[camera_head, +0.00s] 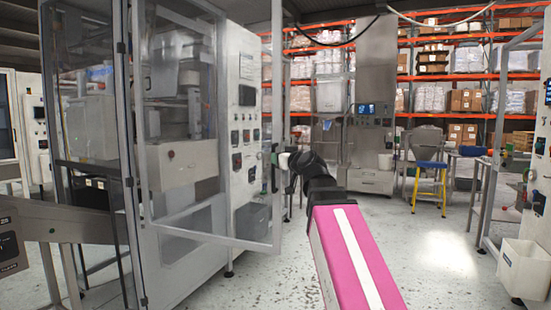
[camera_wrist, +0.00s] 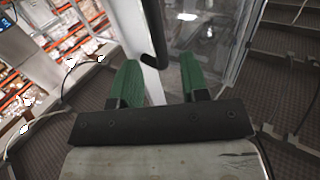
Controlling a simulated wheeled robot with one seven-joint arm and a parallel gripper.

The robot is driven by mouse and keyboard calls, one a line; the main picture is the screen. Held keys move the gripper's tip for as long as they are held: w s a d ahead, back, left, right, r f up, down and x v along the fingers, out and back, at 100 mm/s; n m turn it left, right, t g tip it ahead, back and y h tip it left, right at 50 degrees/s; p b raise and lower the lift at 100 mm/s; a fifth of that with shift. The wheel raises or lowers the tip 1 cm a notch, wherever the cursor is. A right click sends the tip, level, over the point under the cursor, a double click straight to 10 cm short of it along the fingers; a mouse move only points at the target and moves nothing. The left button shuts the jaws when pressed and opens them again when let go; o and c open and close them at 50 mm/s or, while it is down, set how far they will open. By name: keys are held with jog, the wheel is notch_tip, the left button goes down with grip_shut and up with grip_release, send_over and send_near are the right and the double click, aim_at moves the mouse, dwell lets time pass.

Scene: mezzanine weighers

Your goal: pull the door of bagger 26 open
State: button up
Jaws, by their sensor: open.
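The bagger (camera_head: 180,165) is a tall grey cabinet at the left in the head view; I can read no number on it. Its clear, grey-framed door (camera_head: 277,80) stands ajar, its free edge out past the control panel. The dark upright handle (camera_head: 274,170) is on that edge. My gripper (camera_head: 284,160) is at the handle, at the end of my pink arm. In the wrist view the green fingers (camera_wrist: 158,64) are apart, with the black handle bar (camera_wrist: 150,48) between them and the pale door frame (camera_wrist: 133,35) behind. Contact with the bar cannot be told.
A control panel (camera_head: 245,120) with buttons is behind the door edge. A steel machine (camera_head: 370,150) and a blue and yellow step stool (camera_head: 428,175) stand farther back. A white bin (camera_head: 524,268) is at the right. The speckled floor (camera_head: 430,255) between is clear.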

jog(key=v, duration=0.6)
jog(key=shift+w, duration=0.1)
